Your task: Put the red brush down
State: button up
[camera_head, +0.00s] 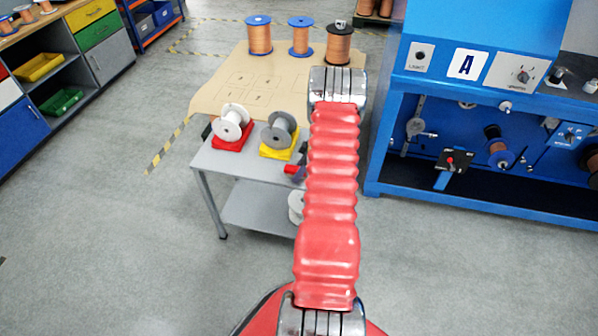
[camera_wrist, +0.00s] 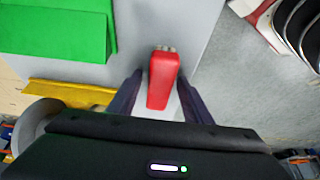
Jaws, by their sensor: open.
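The red brush (camera_wrist: 163,80) shows in the wrist view as a red block with a pale, bristle-like end pointing up the picture. It appears to lie on the grey table top (camera_wrist: 140,22), near the table's edge. My gripper (camera_wrist: 160,84) is open, with one dark finger on each side of the brush and a visible gap at each side. In the head view a small part of the brush (camera_head: 292,169) shows at the table's right side. My red arm hides the rest of it and most of the gripper there.
A green block (camera_wrist: 55,30) and a yellow holder (camera_wrist: 70,94) are beside the brush. On the table (camera_head: 212,160) stand a white spool on a red holder (camera_head: 231,145) and a grey spool on a yellow holder (camera_head: 278,153). A blue machine (camera_head: 480,180) stands close at right.

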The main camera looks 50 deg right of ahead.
jog(key=shift+r, duration=0.1)
jog(key=v, duration=1.2)
dwell(0.7)
jog(key=w+a+r+m+h, duration=0.1)
jog(key=w+a+r, duration=0.3)
jog(key=a+r, duration=0.85)
jog(key=w+a+r, duration=0.4)
jog(key=a+r, duration=0.7)
jog(key=a, duration=0.3)
jog(key=s+a+r+m, duration=0.1)
jog(key=s+a+r, duration=0.2)
jog(key=a, duration=0.5)
jog(key=s+a+r+m, duration=0.1)
jog(key=s+a+r, duration=0.25)
jog(key=a, duration=0.35)
jog(key=s+a+r+m+t, duration=0.1)
jog(key=s+a, duration=0.9)
jog(key=shift+s+a+r+m+t+h, duration=0.25)
jog(key=shift+s+m+t+h, duration=0.05)
jog(key=shift+s+h, duration=0.1)
